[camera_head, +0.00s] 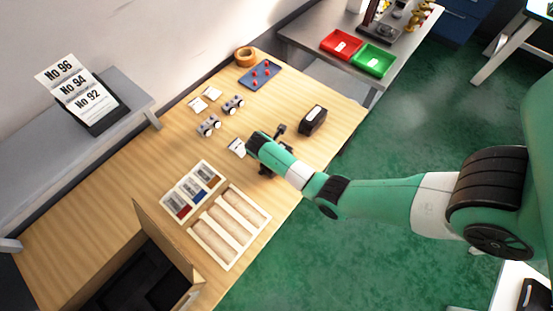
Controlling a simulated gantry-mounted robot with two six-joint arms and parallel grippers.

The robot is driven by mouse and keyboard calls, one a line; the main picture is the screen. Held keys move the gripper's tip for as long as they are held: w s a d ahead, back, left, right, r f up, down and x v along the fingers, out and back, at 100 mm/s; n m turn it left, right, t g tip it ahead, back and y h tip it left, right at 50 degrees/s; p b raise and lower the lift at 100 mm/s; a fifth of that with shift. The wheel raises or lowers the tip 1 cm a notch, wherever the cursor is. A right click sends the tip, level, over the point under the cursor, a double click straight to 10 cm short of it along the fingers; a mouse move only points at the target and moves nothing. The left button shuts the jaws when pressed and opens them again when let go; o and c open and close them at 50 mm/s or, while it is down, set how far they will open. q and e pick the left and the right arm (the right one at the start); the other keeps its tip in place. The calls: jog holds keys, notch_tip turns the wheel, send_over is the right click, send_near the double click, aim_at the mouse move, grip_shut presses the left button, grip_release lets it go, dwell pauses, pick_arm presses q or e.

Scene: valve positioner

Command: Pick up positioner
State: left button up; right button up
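Two small grey devices with round white faces, which may be positioners, stand on the wooden table, one at the left (208,125) and one further back (233,104). A black box-shaped device (313,120) with a light mark on its end lies near the table's right edge. I cannot tell for sure which one is the positioner. My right gripper (278,150) is low over the table between the grey devices and the black one, apart from them. Its fingers are dark and partly hidden by my green wrist, so its opening is unclear. My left gripper is out of view.
A white card (237,148) lies left of my wrist. A label tray (191,190) and a slotted wooden tray (229,226) lie nearer. An open carton (168,243) stands in front. A blue pad (259,75) with red knobs and a tape roll (245,57) are at the back.

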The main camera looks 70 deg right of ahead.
grip_shut()
dwell(0.3)
jog(key=shift+r, duration=0.1)
